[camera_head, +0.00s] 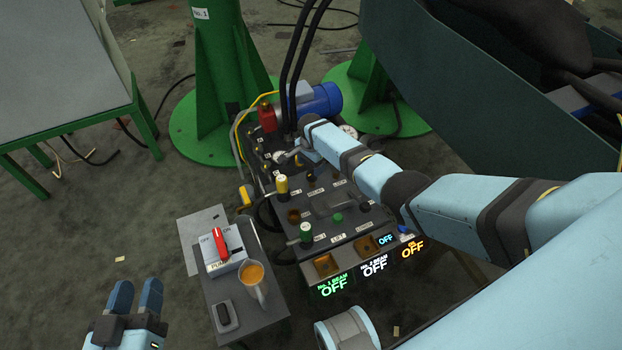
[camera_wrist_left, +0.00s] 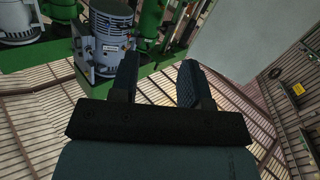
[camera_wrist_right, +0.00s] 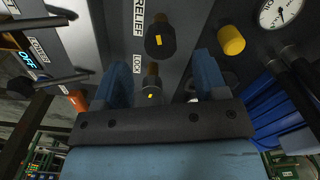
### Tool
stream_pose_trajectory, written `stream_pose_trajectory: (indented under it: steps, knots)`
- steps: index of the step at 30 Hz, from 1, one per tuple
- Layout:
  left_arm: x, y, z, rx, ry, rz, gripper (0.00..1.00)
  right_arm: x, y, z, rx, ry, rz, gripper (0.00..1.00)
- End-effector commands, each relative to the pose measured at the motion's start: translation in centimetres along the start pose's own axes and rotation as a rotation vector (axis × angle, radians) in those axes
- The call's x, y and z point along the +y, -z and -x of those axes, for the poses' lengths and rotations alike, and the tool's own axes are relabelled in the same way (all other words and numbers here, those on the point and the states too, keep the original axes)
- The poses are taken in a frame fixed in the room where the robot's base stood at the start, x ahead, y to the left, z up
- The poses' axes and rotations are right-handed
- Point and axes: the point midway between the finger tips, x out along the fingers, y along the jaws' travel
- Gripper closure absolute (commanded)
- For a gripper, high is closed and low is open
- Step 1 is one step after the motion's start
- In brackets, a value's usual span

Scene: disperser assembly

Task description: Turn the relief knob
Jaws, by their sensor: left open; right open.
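The relief knob (camera_wrist_right: 160,38) is dark with a yellow mark, beside the white RELIEF label in the right wrist view. A second, smaller knob (camera_wrist_right: 151,88) with a yellow mark stands by the LOCK label, between my right fingers. My right gripper (camera_wrist_right: 164,72) is open, with one finger on each side of that lower knob; the relief knob lies beyond the fingertips. Contact cannot be told. In the head view my right gripper (camera_head: 291,153) is over the far part of the dark control unit, and I cannot pick out the relief knob there. My left gripper (camera_head: 137,296) is open and empty at lower left.
A yellow knob (camera_wrist_right: 231,40) and a pressure gauge (camera_wrist_right: 279,12) are close to my right fingers. The control unit has lit OFF displays (camera_head: 374,265). A side table holds a red-switch box (camera_head: 228,259), a cup (camera_head: 253,284) and a small dark device (camera_head: 225,316).

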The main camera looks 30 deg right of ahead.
Motion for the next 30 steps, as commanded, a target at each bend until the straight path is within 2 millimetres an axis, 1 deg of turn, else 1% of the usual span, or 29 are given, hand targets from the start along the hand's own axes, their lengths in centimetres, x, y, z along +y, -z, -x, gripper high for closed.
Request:
stream_pose_trajectory:
  steps: [1,3,6,9,13,21,22,23,24,26,27,28,30]
  knots:
    - [0.4,0.4,-0.2,0.048,-0.018,0.004,0.57,0.0,0.0,-1.4,-0.001,-0.001,0.0,0.34]
    - [1.0,1.6,-0.3,0.108,-0.04,0.013,0.57,0.0,0.0,-2.6,-0.001,-0.001,0.0,0.34]
    - [1.7,2.9,-0.3,0.179,-0.07,0.026,0.57,0.0,0.0,-3.9,-0.001,-0.001,0.001,0.34]
    - [2.2,3.9,-0.2,0.228,-0.09,0.035,0.57,0.0,0.0,-4.8,0.0,0.001,0.001,0.34]
    - [2.5,4.6,-0.1,0.26,-0.104,0.042,0.57,0.0,0.0,-5.2,0.0,0.0,0.001,0.34]
    - [2.6,4.8,0.0,0.266,-0.107,0.044,0.57,0.0,0.0,-5.2,0.0,0.0,0.001,0.34]
    - [2.6,4.8,-0.1,0.265,-0.107,0.044,0.57,0.0,0.0,-5.2,0.0,0.0,0.001,0.39]
    - [2.6,4.8,-0.1,0.265,-0.107,0.044,0.57,0.0,0.0,-5.2,0.0,0.0,0.001,0.46]
    - [2.6,4.8,-0.1,0.265,-0.107,0.044,0.57,0.0,0.0,-5.2,0.0,0.0,0.001,0.55]
    - [2.6,4.8,-0.1,0.265,-0.107,0.044,0.57,0.0,0.0,-5.2,0.0,0.0,0.001,0.69]
    - [2.6,4.8,-0.1,0.264,-0.107,0.043,0.57,0.0,0.0,-5.2,-0.001,0.0,0.001,0.78]
    - [2.6,4.8,-0.1,0.264,-0.107,0.043,0.57,0.0,0.0,-5.2,-0.001,0.0,0.001,0.83]
    - [2.6,4.8,-0.1,0.264,-0.107,0.043,0.57,0.0,0.0,-5.2,-0.001,0.0,0.001,0.83]
